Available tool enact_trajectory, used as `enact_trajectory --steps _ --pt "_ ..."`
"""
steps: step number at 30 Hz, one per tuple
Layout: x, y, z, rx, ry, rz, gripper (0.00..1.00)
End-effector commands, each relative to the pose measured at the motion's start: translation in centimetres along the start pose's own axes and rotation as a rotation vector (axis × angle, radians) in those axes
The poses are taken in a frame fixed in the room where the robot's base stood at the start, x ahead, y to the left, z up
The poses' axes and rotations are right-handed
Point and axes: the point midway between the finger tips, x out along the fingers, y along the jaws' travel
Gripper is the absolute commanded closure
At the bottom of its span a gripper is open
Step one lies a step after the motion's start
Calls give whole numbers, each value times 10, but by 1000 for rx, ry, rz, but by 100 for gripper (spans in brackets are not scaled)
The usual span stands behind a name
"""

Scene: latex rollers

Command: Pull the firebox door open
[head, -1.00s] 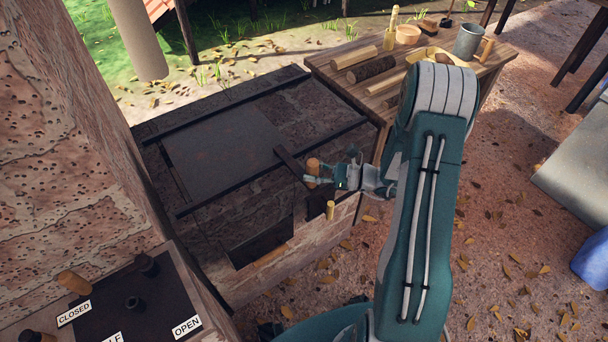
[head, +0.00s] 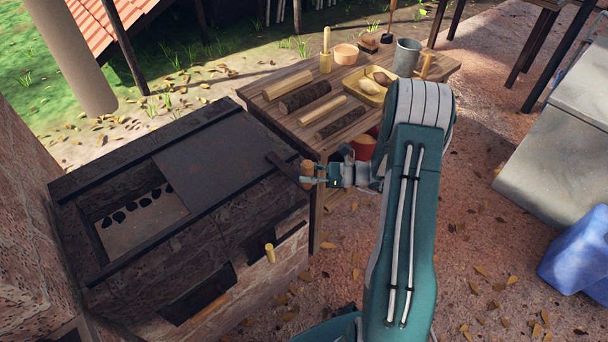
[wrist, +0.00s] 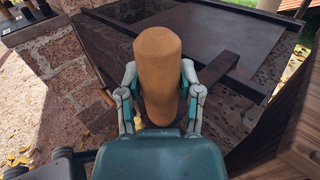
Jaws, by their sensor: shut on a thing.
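The firebox door (head: 220,155) is a flat dark metal plate lying between two rails on top of the brick firebox (head: 170,262). It is slid to the right, and an opening (head: 138,216) with a row of dark holes inside shows at its left. A dark bar runs from the plate to a wooden handle (head: 306,167) at the right. My gripper (head: 316,178) is shut on this handle. In the wrist view the handle (wrist: 158,62) stands between the two fingers of my gripper (wrist: 160,88), which hide parts of its sides.
A wooden table (head: 425,93) with logs, a yellow tray (head: 368,92), a grey mug (head: 406,57) and a bowl stands close behind my gripper. A wooden peg (head: 269,253) sticks out of the firebox front. Leaf-strewn ground is open in front.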

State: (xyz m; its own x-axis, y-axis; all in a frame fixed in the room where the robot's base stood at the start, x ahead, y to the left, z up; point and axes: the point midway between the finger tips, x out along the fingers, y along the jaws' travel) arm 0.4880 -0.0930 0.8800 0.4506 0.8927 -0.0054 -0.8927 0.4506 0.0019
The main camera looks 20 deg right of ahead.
Motion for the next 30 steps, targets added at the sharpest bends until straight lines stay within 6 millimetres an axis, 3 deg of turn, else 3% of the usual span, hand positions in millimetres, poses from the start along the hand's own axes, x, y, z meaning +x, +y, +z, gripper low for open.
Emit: enact_trajectory --steps 3,14,15,16,17,30 --pt "-5 -9 2 -8 -4 -8 100" --pt "-6 -8 1 -6 -5 -7 100" --pt "-5 -8 1 -6 -4 -6 36" --pt "-5 -8 1 -6 -4 -6 23" --pt "-5 -8 1 -6 -4 -6 18" --pt "-12 -8 1 -3 -5 -6 18"
